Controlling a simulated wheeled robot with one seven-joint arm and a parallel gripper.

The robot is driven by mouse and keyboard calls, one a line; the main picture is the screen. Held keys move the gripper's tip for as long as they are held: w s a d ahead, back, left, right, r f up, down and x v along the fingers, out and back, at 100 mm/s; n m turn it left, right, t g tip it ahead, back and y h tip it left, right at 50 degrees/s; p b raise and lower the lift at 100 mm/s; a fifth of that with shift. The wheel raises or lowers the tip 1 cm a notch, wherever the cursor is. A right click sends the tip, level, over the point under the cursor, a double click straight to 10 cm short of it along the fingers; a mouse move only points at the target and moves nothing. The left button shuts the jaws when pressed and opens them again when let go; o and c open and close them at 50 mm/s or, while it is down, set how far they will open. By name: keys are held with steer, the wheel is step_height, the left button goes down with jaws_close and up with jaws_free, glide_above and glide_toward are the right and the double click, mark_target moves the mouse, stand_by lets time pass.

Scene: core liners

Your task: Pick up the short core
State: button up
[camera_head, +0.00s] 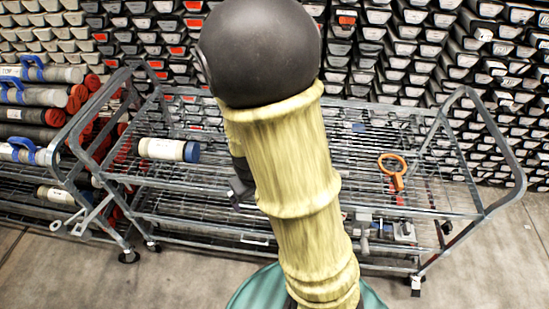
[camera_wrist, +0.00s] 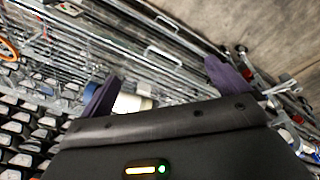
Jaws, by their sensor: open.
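A short core (camera_head: 163,149), a pale cylinder with a dark blue end cap on its right, lies on its side on the upper wire shelf of the cart (camera_head: 190,180), near the left end. In the wrist view the short core (camera_wrist: 132,103) shows just beyond my gripper's body, its lower part hidden. My gripper (camera_wrist: 164,82) is open, its two dark fingers spread wide with nothing held between them. In the head view part of my gripper (camera_head: 241,182) shows as a dark shape, to the right of the core and apart from it; my arm hides the rest.
An orange ring-shaped tool (camera_head: 393,169) lies on the cart's right side. Grey tubular rails (camera_head: 478,120) rise at both cart ends. A rack at left holds longer cores (camera_head: 40,97) with red ends. Stacked core trays (camera_head: 400,45) fill the back. Much of the upper shelf is bare.

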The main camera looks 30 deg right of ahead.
steer(key=w+d+f+n+t+h+b, duration=0.1)
steer(key=w+d+f+n+h+b, duration=0.1)
steer(key=w+d+f+h+b, duration=0.3)
steer(key=w+f+n+t+b, duration=0.15)
steer(key=f+b, duration=0.25)
steer(key=f, duration=0.4)
steer(key=w+r+n+t+h+b, duration=0.4)
steer(key=w+r+n, duration=0.1)
steer(key=w, duration=0.1)
steer(key=shift+w+a+b, duration=0.35)
steer(key=shift+a, duration=0.1)
steer(key=b+x, duration=0.1)
steer(key=x, duration=1)
steer(key=shift+w+d+f, duration=0.15)
steer(key=shift+d, duration=0.2)
steer(key=shift+w+d, duration=0.1)
steer(key=shift+w, duration=0.05)
